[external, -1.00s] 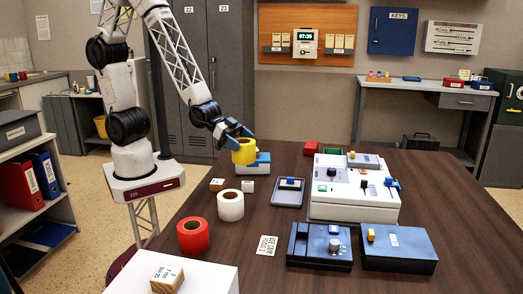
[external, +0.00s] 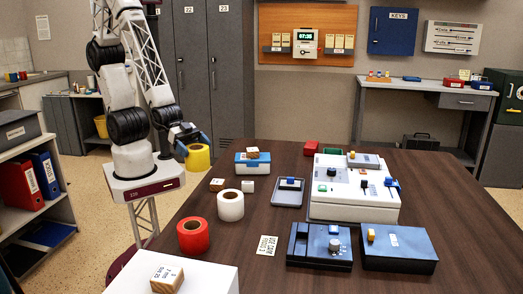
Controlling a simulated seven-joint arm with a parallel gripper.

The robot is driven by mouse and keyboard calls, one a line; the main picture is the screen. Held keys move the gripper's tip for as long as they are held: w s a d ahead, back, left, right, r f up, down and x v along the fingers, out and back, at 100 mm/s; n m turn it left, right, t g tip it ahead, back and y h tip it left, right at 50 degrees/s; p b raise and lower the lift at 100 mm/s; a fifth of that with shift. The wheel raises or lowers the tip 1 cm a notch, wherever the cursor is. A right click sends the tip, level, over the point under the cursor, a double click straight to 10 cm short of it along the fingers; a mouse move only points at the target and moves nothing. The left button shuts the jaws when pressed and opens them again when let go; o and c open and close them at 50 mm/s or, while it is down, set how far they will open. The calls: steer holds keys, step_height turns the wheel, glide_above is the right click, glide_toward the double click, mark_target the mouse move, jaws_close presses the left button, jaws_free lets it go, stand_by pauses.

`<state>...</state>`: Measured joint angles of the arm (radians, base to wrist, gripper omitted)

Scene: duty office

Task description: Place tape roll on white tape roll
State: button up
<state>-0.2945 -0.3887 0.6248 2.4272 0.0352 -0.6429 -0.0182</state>
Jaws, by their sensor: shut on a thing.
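A yellow tape roll (external: 198,158) is held in my gripper (external: 192,146), which is shut on it. The roll hangs in the air near the table's far left edge, up and to the left of the white tape roll in the picture. The white tape roll (external: 230,206) stands on the dark table with its hole facing up. A red tape roll (external: 193,237) stands in front of it to the left. My fingers partly hide the top of the yellow roll.
A blue and white box (external: 252,164) with a small wooden block on top stands behind the white roll. A small wooden block (external: 217,185) and a white cube (external: 248,185) lie close to the white roll. A white control machine (external: 340,200) fills the table's right side.

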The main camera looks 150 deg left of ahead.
steer(key=shift+w, duration=0.15)
glide_above(229, 195)
steer(key=shift+f, duration=0.75)
stand_by(0.4)
steer(key=shift+f, duration=1.75)
steer(key=shift+f, duration=0.1)
steer(key=o, duration=0.8)
steer(key=shift+c, duration=0.2)
